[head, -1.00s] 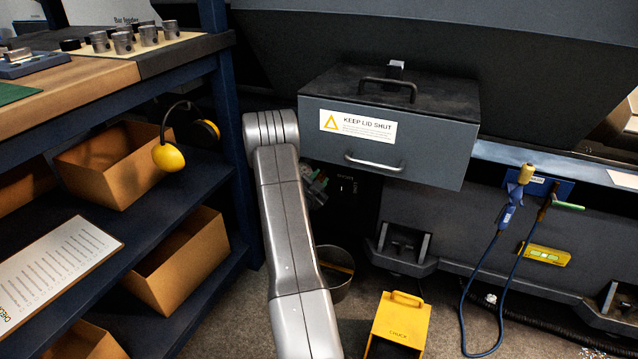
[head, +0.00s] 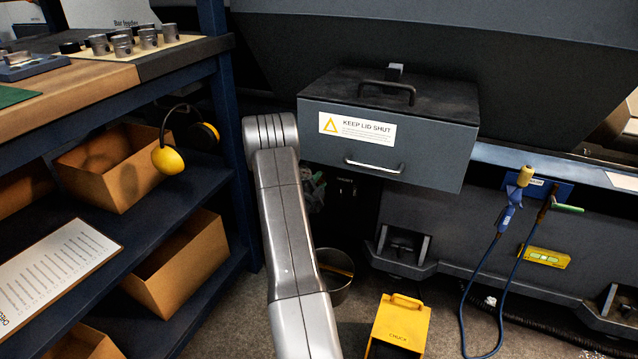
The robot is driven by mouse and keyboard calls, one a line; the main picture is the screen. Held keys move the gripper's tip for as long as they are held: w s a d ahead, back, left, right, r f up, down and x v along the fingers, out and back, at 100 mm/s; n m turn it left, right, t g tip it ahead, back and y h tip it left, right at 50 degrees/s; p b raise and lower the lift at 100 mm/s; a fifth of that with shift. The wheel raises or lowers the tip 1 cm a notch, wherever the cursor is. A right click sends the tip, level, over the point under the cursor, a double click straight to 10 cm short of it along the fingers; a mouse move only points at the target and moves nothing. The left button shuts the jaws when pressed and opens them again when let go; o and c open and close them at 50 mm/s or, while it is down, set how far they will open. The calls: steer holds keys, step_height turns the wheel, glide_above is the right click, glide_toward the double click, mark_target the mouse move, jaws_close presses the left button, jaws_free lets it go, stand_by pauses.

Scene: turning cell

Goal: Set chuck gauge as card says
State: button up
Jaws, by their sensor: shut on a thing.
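My grey arm runs up the middle of the head view. Its far end bends behind the grey lidded box. A small part of my gripper (head: 313,188) shows in shadow just right of the arm, below the box. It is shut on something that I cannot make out. A dark panel with a small pale label (head: 346,184) is right beside it. A yellow cover marked CHUCK (head: 401,336), with a handle on top, stands on the floor. No gauge dial can be made out. A white printed sheet (head: 50,262) lies on the left shelf; its text is too small to read.
The grey box (head: 385,170) marked KEEP LID SHUT overhangs the gripper. A round bin (head: 336,290) stands below. Blue hoses (head: 492,250) hang at the right. Cartons (head: 180,270) and yellow earmuffs (head: 168,160) are on the left rack. Floor shows between bin and cover.

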steer(key=o, duration=1)
steer(key=p+v, duration=0.3)
steer(key=v, duration=1)
steer(key=shift+s+a+p, duration=0.15)
steer(key=shift+s+p, duration=0.15)
steer(key=shift+s, duration=0.1)
steer(key=b+x, duration=0.3)
steer(key=x, duration=1)
steer(key=shift+f, duration=0.1)
steer(key=shift+w+b, duration=0.3)
steer(key=shift+w, duration=0.1)
